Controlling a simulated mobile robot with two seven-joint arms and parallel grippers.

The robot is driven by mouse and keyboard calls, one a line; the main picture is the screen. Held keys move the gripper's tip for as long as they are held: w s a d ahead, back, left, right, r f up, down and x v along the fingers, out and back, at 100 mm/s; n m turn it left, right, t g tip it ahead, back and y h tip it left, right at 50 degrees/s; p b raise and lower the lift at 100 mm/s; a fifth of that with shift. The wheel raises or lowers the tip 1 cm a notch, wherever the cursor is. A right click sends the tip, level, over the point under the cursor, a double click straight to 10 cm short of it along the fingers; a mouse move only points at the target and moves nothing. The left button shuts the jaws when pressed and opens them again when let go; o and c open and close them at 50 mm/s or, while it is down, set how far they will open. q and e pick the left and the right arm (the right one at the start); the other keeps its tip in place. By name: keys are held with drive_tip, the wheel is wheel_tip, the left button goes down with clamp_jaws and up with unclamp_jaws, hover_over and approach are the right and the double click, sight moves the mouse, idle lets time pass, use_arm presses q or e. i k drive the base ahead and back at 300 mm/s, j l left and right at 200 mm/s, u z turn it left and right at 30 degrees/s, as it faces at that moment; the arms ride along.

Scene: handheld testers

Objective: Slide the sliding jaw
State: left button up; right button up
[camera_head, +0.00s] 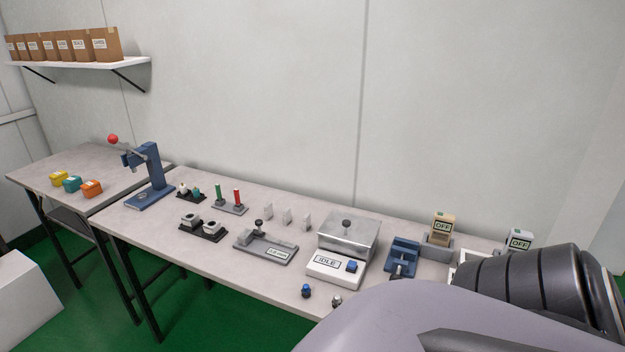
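A small blue vise-like fixture (402,256) stands on the bench right of the box marked IDLE. A dark part sticks out of its front. A grey flat fixture (263,247) with a dark knob (258,224) and a small label lies left of that box. I cannot tell for sure which of the two carries the sliding jaw. Neither of my grippers is in view. A large part of my own arm fills the lower right and hides the bench's right front.
The IDLE box (345,245) has a metal lid and a blue button. A blue press (150,177) stands at the left, and colored bins (72,184) are on the side table. The bench's left front (150,225) is clear.

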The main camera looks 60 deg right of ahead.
sight(248, 237)
drive_tip(key=z, duration=1.25)
drive_tip(key=i+j+z, duration=0.15)
drive_tip(key=i+z, duration=0.3)
